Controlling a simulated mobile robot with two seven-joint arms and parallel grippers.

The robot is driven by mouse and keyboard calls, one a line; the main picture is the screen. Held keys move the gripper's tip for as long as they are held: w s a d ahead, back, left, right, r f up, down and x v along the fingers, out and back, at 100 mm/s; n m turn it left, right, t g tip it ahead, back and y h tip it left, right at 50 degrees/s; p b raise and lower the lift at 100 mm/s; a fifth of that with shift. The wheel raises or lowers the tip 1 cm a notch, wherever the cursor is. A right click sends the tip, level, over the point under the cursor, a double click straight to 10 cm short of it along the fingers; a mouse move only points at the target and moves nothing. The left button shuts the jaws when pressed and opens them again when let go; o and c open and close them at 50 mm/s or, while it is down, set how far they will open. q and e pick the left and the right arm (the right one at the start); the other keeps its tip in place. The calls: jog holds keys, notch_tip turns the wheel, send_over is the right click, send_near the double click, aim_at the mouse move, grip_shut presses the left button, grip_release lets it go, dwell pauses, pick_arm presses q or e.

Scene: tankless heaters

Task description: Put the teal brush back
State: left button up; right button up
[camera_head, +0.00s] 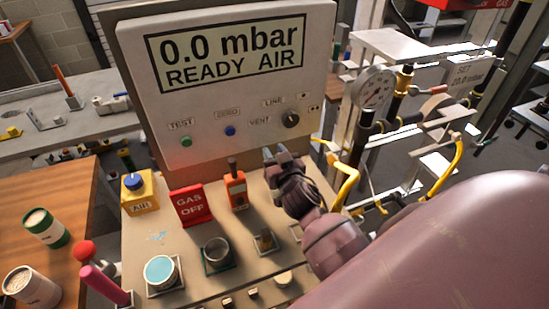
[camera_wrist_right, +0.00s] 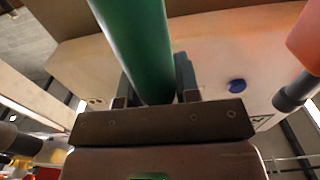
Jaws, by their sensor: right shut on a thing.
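My right gripper (camera_head: 277,154) is in front of the lower part of the grey display panel, above the right side of the beige bench top. In the right wrist view its jaws (camera_wrist_right: 155,95) are shut on a teal-green cylindrical handle (camera_wrist_right: 135,45), which I take to be the teal brush. The brush's far end runs out of that frame, and I cannot make out the brush in the head view. A round holder with a dark green edge (camera_head: 204,262) stands on the bench, below and left of the gripper, and looks empty. My left gripper is not in view.
The display panel (camera_head: 135,60) rises behind the bench. An orange-handled tool (camera_head: 236,190), a red GAS OFF sign (camera_head: 190,205), a yellow AIR block (camera_head: 139,195) and a teal-topped cup (camera_head: 160,270) stand nearby. Yellow pipes (camera_head: 347,185) and a gauge (camera_head: 373,87) are at the right.

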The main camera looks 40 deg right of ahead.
jog(key=shift+f, duration=0.45)
jog(key=shift+f, duration=0.1)
jog(key=shift+f, duration=0.15)
jog(key=o, duration=0.9)
